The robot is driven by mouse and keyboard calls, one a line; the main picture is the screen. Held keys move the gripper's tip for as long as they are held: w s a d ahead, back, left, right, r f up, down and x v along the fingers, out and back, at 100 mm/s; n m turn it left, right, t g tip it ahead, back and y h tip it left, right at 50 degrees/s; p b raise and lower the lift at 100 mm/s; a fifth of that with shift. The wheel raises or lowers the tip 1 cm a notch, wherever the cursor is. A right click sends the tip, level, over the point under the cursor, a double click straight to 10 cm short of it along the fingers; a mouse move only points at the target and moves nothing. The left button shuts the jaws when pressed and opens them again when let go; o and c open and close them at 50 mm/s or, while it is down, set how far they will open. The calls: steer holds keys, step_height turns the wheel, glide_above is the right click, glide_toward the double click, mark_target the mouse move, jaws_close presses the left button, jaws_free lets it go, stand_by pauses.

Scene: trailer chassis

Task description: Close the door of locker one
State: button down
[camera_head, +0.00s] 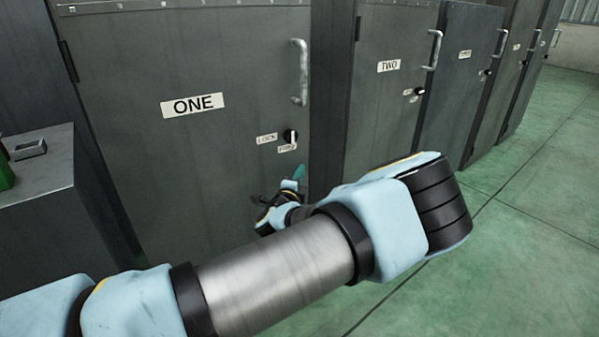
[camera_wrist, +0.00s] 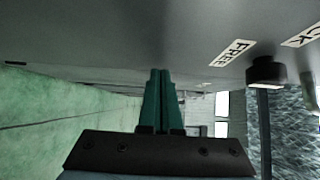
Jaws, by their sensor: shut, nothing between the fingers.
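The grey door of locker one (camera_head: 215,110) fills the left and middle of the head view and carries a white "ONE" label. It appears flush or nearly flush with its frame; I cannot tell whether a small gap is left. Its handle (camera_head: 299,72) is a vertical metal bar at the upper right. A black knob (camera_head: 290,136) sits below it by the LOCK and FREE labels, and also shows in the wrist view (camera_wrist: 266,72). My gripper (camera_head: 298,173) is shut and empty, low in front of the door's right side, below the knob. Its green fingers (camera_wrist: 159,98) are together in the wrist view.
Locker two (camera_head: 390,85) and further lockers run off to the right, all apparently shut. A grey cabinet (camera_head: 40,185) with a small metal object on top stands at the left. The green floor (camera_head: 530,190) is clear at the right.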

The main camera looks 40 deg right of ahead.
steer(key=shift+w, duration=0.25)
